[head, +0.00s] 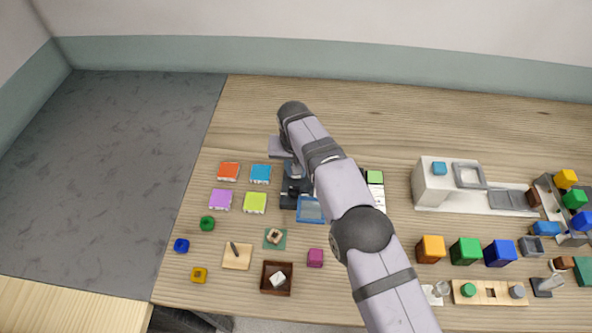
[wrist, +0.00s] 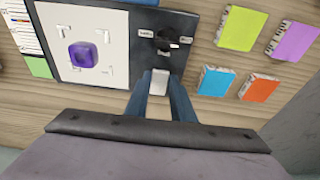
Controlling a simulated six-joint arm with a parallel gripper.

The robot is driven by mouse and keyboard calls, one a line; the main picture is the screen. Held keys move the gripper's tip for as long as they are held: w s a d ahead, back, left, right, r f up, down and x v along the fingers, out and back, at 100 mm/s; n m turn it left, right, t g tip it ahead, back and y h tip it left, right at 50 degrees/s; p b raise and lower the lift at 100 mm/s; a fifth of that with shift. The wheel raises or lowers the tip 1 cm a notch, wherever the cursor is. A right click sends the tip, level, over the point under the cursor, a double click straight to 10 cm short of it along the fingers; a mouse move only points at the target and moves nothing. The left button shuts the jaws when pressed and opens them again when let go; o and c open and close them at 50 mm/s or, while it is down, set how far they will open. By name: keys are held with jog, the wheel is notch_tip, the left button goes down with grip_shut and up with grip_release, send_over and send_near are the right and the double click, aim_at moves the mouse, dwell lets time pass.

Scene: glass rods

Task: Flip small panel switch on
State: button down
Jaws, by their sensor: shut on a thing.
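In the wrist view a dark panel (wrist: 180,20) carries a small black switch (wrist: 168,42) with a pale label on either side. I cannot tell which way the switch is set. My gripper (wrist: 159,82) is at the panel's near edge, its two blue fingers shut on a pale grey piece (wrist: 158,80). I cannot tell whether this piece is part of the panel. The black switch shows apart from the fingertips, beyond them. In the head view the dark panel (head: 290,197) is partly hidden by my arm.
Beside the switch is a white plate (wrist: 60,20) with a purple button (wrist: 83,54). Orange (head: 229,171), blue (head: 260,174), purple (head: 220,199) and lime (head: 255,202) blocks lie left of the panel. A blue-framed tray (head: 310,213) sits in front. The table's back is clear.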

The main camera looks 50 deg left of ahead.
jog(key=shift+w+r, duration=0.1)
dwell(0.3)
jog(key=c, duration=1.5)
grip_release()
jog(key=shift+s+d+r+b, duration=0.15)
jog(key=shift+r+b, duration=0.25)
jog(key=shift+r, duration=0.8)
jog(key=shift+s+d+r+b, duration=0.2)
jog(key=shift+r+b, duration=0.25)
jog(key=shift+r, duration=0.75)
jog(key=shift+s+d+r+b, duration=0.15)
jog(key=shift+r+b, duration=0.25)
jog(key=shift+r, duration=0.8)
